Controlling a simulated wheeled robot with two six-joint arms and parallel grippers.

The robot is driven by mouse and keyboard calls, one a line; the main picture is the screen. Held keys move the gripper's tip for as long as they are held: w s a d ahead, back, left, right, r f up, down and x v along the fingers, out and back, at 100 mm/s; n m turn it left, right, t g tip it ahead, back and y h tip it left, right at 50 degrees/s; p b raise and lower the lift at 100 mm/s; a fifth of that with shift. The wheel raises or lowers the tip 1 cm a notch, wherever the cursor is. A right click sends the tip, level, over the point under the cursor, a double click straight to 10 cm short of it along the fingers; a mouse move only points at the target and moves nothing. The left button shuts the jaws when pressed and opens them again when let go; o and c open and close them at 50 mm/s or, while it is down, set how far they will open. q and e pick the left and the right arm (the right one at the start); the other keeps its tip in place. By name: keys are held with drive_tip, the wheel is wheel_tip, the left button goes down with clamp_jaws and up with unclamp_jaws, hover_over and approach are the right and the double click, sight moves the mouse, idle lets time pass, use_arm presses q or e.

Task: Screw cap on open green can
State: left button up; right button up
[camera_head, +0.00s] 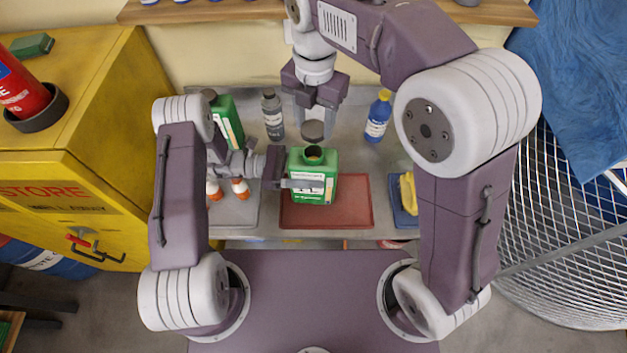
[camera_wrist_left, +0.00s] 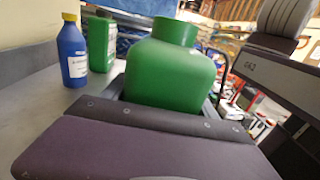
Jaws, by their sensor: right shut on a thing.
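The open green can (camera_head: 325,185) stands upright over the red tray, its dark open mouth facing up. My left gripper (camera_head: 305,184) has its fingers on either side of the can's body, seemingly against it. My right gripper (camera_head: 314,122) points down from above and is shut on a dark grey cap (camera_head: 313,131). The cap is above the can's neck, with a small gap showing between them.
The red tray (camera_head: 350,213) lies on the grey bench between a grey tray with orange-and-white items and a blue tray (camera_head: 402,217) with a yellow item. Behind stand another green can (camera_head: 228,118), a grey bottle (camera_head: 272,116) and a blue bottle (camera_head: 377,120).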

hover_over(314, 145)
drive_tip(key=s, duration=0.2)
drive_tip(key=shift+f, duration=2.5)
drive_tip(key=shift+f, duration=0.9)
drive_tip(key=shift+f, duration=0.55)
